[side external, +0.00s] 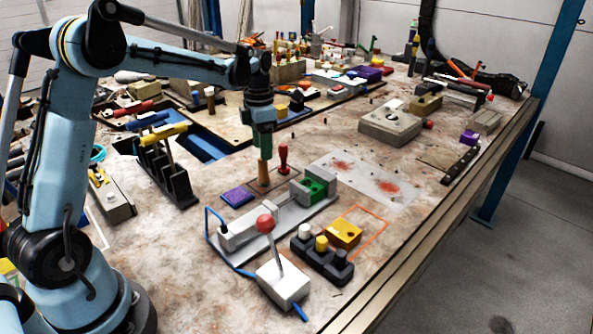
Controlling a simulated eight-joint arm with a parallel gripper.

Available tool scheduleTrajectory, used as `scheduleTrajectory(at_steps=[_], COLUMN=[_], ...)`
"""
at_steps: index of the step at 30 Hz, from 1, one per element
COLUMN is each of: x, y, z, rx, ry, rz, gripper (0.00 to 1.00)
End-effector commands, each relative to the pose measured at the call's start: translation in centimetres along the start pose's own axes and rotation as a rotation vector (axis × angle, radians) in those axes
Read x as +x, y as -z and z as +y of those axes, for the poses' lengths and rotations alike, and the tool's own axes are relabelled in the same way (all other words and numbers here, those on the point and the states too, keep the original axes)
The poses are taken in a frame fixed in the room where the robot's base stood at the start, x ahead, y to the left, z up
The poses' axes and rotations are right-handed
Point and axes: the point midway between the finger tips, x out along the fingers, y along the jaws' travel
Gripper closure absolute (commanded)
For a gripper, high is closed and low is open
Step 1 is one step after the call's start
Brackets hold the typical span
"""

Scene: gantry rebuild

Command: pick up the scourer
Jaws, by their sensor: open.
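My gripper (264,150) hangs from the teal arm over the middle of the table, pointing down. Its fingers are small here, and I see nothing clearly held between them. Just below it stands a tan upright piece (264,174); I cannot tell whether they touch. A flat blue-purple square pad (237,196) lies on the table just left of and nearer than the gripper. It looks most like the scourer, but I cannot be sure. The gripper is apart from this pad.
A red stamp-like piece (283,158) stands close right of the gripper. A grey fixture with a green block (319,185) lies in front. A red-knobbed lever box (283,284) and a yellow block (344,233) are nearer. A dark rack (166,172) stands left.

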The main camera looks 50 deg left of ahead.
Motion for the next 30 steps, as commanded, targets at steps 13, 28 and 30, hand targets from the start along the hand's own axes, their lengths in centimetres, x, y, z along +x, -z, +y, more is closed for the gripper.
scheduleTrajectory(at_steps=[13, 28, 30], x=[4.8, 5.2, 5.2], y=[0.3, 0.4, 0.4], z=[-0.1, -0.2, -0.2], rx=[0.002, 0.002, 0.002], ry=[0.0, 0.0, 0.0], rz=[0.0, 0.0, 0.0], gripper=[0.45, 0.74, 0.84])
